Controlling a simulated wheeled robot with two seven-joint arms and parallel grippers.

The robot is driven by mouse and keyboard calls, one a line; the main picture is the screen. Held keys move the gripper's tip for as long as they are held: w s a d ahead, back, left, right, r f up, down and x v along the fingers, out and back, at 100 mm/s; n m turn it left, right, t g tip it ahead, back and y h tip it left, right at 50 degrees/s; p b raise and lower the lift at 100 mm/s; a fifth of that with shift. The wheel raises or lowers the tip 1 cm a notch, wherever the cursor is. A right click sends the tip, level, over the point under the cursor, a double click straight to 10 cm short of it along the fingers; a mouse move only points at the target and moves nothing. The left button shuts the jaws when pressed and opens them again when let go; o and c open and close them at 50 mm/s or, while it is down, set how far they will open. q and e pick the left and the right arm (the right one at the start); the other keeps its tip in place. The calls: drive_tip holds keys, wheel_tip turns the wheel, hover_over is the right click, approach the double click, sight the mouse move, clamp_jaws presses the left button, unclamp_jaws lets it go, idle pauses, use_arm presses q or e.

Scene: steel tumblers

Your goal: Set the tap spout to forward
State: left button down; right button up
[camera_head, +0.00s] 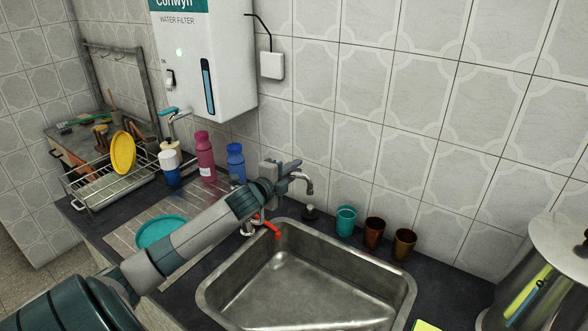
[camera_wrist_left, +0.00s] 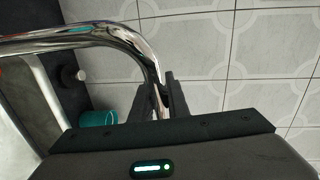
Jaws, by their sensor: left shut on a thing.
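The chrome tap spout (camera_head: 303,181) shows at the back edge of the steel sink (camera_head: 220,293), its curved end pointing down at the right of my gripper. The rest of the tap is partly hidden behind my left arm; a red lever (camera_head: 272,229) shows below it. My left gripper (camera_head: 292,166) is at the spout. In the left wrist view, the shiny spout (camera_wrist_left: 100,37) curves in from the left and passes down between the two dark fingers (camera_wrist_left: 159,98), which are shut on it. My right gripper is not in view.
A teal tumbler (camera_head: 346,220) and two brown tumblers (camera_head: 375,231) stand behind the sink. A blue bottle (camera_head: 235,160) and a pink bottle (camera_head: 204,155) stand at the left. A water filter (camera_head: 235,80) hangs above. The sink basin is empty.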

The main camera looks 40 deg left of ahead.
use_arm(q)
drive_tip(key=s+d+m+g+h+p, duration=0.1)
drive_tip(key=s+d+m+g+h, duration=0.2)
drive_tip(key=s+m+h, duration=0.6)
drive_tip(key=shift+s+d+m+g+h, duration=0.35)
drive_tip(key=shift+s+d+h, duration=0.2)
drive_tip(key=shift+s+h, duration=1.35)
drive_tip(key=shift+w, duration=0.2)
drive_tip(key=c, duration=1.7)
unclamp_jaws()
drive_tip(key=shift+s+a, duration=0.1)
